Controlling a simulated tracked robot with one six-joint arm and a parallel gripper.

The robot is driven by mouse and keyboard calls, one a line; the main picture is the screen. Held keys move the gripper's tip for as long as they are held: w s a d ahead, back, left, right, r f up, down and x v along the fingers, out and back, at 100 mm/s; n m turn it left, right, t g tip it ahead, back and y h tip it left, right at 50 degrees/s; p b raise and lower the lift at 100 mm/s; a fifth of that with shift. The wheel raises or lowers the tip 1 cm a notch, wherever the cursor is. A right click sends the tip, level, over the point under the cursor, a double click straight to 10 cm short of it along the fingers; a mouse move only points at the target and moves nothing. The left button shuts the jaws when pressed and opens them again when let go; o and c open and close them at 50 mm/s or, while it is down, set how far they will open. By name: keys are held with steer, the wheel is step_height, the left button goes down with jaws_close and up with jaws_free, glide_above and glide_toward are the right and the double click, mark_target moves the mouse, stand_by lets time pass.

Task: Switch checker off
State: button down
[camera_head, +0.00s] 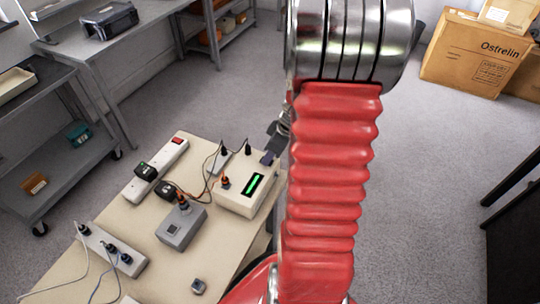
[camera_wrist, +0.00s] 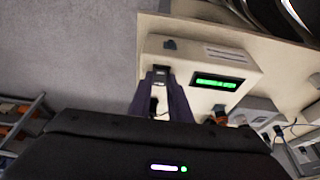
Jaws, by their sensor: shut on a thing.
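The checker is a cream box (camera_head: 235,201) with a lit green display (camera_head: 254,186), at the right edge of the table. It also fills the upper middle of the wrist view (camera_wrist: 190,63), its display (camera_wrist: 218,82) lit green there too. My gripper (camera_head: 268,158) is at the checker's far right corner in the head view. In the wrist view my two purple-grey fingers (camera_wrist: 161,82) reach the checker's face and are shut on a small dark switch (camera_wrist: 161,70) left of the display. The fingers partly hide the switch.
A grey box (camera_head: 181,228) with a cable stands on the beige table (camera_head: 145,222). Power strips (camera_head: 155,168) (camera_head: 110,249) with plugs and loose cables lie to the left. A small grey block (camera_head: 198,286) sits near the front. Shelves stand at left, cardboard boxes (camera_head: 473,55) at upper right.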

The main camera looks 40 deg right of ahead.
steer(key=shift+w+a+r+g+h, duration=0.1)
steer(key=shift+w+a+g+h, duration=0.1)
steer(key=shift+g, duration=0.45)
steer(key=shift+w+a+g+h, duration=0.1)
steer(key=shift+w+g+h, duration=0.1)
steer(key=shift+g, duration=0.45)
steer(key=c, duration=1.6)
jaws_free()
steer(key=shift+d, duration=0.1)
steer(key=shift+c, duration=0.2)
step_height(320, 180, up, 14)
steer(key=s, duration=0.1)
steer(key=shift+s+d+f, duration=0.2)
steer(key=shift+s+d, duration=0.15)
steer(key=shift+s, duration=0.05)
